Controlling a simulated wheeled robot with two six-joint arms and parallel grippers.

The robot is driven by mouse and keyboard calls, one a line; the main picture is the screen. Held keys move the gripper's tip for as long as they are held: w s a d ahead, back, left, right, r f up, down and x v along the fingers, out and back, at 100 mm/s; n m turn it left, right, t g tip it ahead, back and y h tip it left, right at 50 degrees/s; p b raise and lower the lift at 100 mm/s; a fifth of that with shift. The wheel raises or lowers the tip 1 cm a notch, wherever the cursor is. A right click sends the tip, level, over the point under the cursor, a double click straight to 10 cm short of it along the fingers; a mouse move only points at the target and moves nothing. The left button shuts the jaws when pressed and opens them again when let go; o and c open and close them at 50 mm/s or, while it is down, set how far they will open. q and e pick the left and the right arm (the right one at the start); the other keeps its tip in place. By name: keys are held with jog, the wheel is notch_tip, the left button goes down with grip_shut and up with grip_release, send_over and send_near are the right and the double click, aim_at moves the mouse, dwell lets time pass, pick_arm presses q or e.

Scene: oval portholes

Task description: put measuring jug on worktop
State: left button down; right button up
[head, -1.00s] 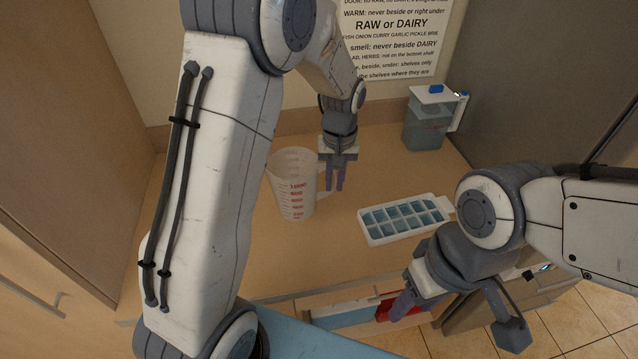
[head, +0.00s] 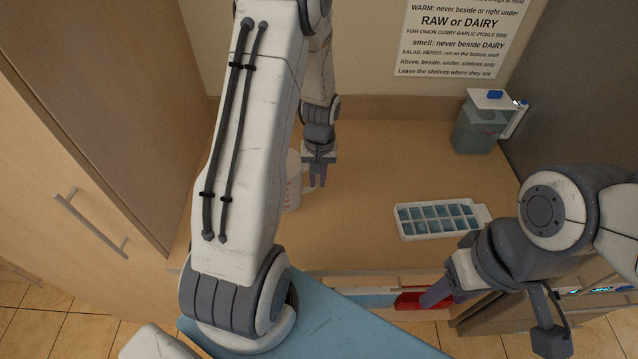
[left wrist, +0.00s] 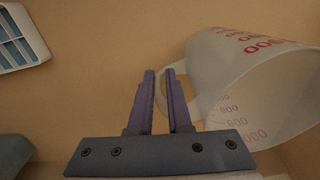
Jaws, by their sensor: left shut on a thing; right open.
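The measuring jug (head: 292,188) is clear-whitish with red markings. In the head view it is upright over the worktop (head: 360,170), mostly hidden behind my left arm. In the left wrist view the jug (left wrist: 255,85) fills the right side, its handle side at the fingers. My left gripper (head: 318,182) is shut on the jug at its handle; its fingers (left wrist: 160,85) show in the left wrist view. I cannot tell whether the jug's base touches the worktop. My right gripper (head: 440,292) is open and empty, in front of the worktop's front edge.
A white ice cube tray (head: 440,220) with blue cubes lies right of the jug. A lidded pitcher (head: 480,125) stands at the back right. A tall cabinet (head: 110,130) bounds the left. An open drawer with red and blue things (head: 410,298) is below the front edge.

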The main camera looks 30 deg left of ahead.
pick_arm(q)
notch_tip(320, 180, down, 3)
jog(key=shift+p, duration=0.55)
jog(key=shift+f, duration=0.2)
jog(key=shift+f, duration=0.2)
jog(key=c, duration=0.8)
grip_release()
jog(key=shift+c, duration=0.2)
jog(key=shift+r, duration=0.1)
